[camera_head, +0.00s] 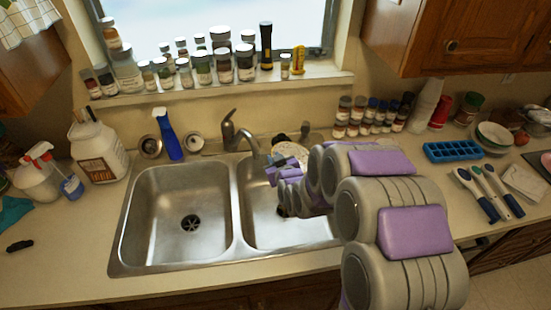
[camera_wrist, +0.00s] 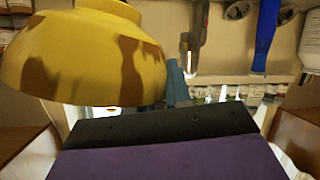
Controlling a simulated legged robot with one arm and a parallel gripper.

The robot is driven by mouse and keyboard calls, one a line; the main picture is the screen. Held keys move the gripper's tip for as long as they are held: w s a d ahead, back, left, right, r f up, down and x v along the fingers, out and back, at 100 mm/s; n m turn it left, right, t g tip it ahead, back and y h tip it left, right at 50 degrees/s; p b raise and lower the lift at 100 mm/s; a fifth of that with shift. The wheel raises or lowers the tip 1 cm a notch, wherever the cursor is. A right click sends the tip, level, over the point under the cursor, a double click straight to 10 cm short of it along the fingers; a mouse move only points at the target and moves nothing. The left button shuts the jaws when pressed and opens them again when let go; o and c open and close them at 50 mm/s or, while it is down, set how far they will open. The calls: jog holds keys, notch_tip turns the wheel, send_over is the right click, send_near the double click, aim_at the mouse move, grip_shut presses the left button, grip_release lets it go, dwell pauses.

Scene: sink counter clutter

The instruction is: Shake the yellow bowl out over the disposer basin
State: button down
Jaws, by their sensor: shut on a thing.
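The yellow bowl (camera_wrist: 85,55) fills the upper left of the wrist view, which looks upside down against the head view. I see its outer side, with dark shadows on it; its inside is hidden. My gripper (camera_head: 271,166) is shut on the bowl, with a blue-grey fingertip (camera_wrist: 175,88) beside its wall. In the head view my gripper is near the back of the right basin (camera_head: 262,232); the bowl is hard to make out there behind it. The left basin (camera_head: 160,205) is empty, with a black slotted drain (camera_head: 191,223). My arm hides the right basin's drain.
The faucet (camera_head: 230,130) stands close behind, left of my gripper. A blue spray bottle (camera_head: 168,135) and white jug (camera_head: 95,145) stand at back left. Jars line the sill and back wall. A blue ice tray (camera_head: 452,151) and utensils (camera_head: 484,190) lie right.

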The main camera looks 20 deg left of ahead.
jog(key=shift+f, duration=0.3)
jog(key=shift+w+d+m, duration=0.15)
jog(key=shift+d+m, duration=0.05)
jog(key=shift+m, duration=0.1)
jog(key=shift+w+d+r+m+y+b, duration=0.15)
jog(key=shift+d+r+m+y+b, duration=0.15)
jog(key=shift+d+m+y+b, duration=0.25)
jog(key=shift+w+d+r+m+y+b, duration=0.15)
jog(key=shift+d+r+m+y+b, duration=0.15)
jog(key=shift+d, duration=0.35)
jog(key=shift+w+m+b, duration=0.1)
jog(key=shift+m+b, duration=0.15)
jog(key=shift+b, duration=0.15)
jog(key=shift+w+a+m+y+b, duration=0.1)
jog(key=shift+a+m+y+b, duration=0.2)
jog(key=shift+b, duration=0.25)
jog(key=shift+w+d+r+m+y+b, duration=0.15)
jog(key=shift+d+m+b, duration=0.1)
jog(key=shift+d+b, duration=0.25)
jog(key=shift+d+r+m+y+b, duration=0.1)
jog(key=shift+d+m+b, duration=0.15)
jog(key=shift+d+b, duration=0.15)
jog(key=shift+w+a+m+g+b, duration=0.1)
jog(key=shift+a+m+g+b, duration=0.2)
jog(key=shift+b, duration=0.65)
jog(key=shift+d, duration=0.15)
